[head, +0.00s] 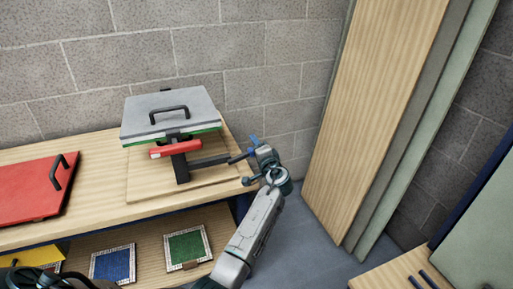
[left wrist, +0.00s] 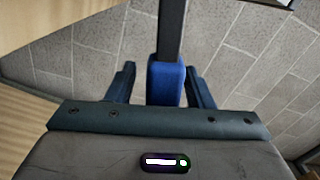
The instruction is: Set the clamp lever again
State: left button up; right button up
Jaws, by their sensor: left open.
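The clamp press (head: 168,112) stands on a wooden board on the bench, its grey lid lying over a green-edged layer. A dark lever bar (head: 208,161) sticks out to the right from its post. In the left wrist view the bar (left wrist: 171,30) ends in a blue grip (left wrist: 165,82). My left gripper (head: 250,160) is at the lever's outer end. In the left wrist view it is open, with one finger on each side of the blue grip and small gaps visible. My right gripper is not in view.
A red panel with a black handle (head: 35,188) lies on the bench at left. Blue (head: 112,264) and green (head: 186,246) mosaic panels lie on the shelf below. Tall boards (head: 375,110) lean against the wall at right. Open floor (head: 315,240) lies right of the bench.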

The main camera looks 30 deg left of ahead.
pick_arm(q)
jog(key=v, duration=1)
jog(key=shift+s+d+b, duration=0.25)
jog(key=shift+s+b, duration=0.05)
jog(key=shift+b, duration=0.15)
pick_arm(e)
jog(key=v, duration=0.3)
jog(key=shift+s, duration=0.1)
